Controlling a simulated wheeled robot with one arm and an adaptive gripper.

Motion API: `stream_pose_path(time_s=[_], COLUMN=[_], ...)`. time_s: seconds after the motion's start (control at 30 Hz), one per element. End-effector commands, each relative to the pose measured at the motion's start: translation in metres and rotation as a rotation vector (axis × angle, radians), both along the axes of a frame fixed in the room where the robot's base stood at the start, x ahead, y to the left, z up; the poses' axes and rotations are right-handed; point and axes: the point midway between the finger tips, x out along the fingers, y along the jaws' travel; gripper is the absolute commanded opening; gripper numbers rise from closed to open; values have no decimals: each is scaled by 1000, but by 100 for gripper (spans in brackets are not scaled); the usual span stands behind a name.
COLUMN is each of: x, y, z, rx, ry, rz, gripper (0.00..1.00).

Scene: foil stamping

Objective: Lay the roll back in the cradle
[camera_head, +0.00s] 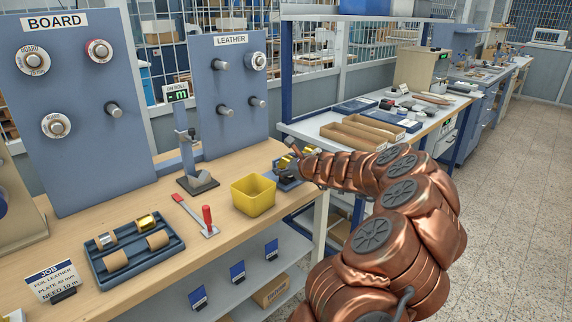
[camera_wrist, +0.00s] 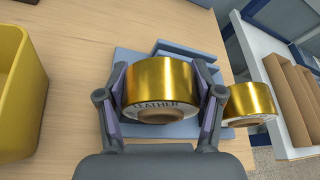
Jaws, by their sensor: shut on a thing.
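My gripper (camera_wrist: 160,105) is shut on a gold foil roll (camera_wrist: 160,82) marked LEATHER, one finger on each side. The roll is over a blue-grey cradle (camera_wrist: 130,58) on the bench; I cannot tell whether it touches it. A second gold roll (camera_wrist: 249,101) is right beside the held one. In the head view, my gripper (camera_head: 299,163) is at the bench's right end, and the cradle (camera_head: 285,180) is partly hidden by it.
A yellow bin (camera_head: 253,196) stands left of my gripper. Further left are a red-handled tool (camera_head: 208,219), a blue tray (camera_head: 135,255) with several rolls, and a stand (camera_head: 197,183). Pegged BOARD (camera_head: 75,150) and LEATHER (camera_head: 230,130) panels rise behind.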

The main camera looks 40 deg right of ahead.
Motion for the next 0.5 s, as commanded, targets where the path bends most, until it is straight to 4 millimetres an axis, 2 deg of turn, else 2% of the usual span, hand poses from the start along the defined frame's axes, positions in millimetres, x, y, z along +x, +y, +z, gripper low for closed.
stream_pose_path(time_s=[0.3,0.33,0.5], x=[0,0,0], y=[0,0,0], z=[0,0,0], rx=[0,0,0], ry=[-1,-1,-1], rz=[0,0,0], gripper=[22,69,87])
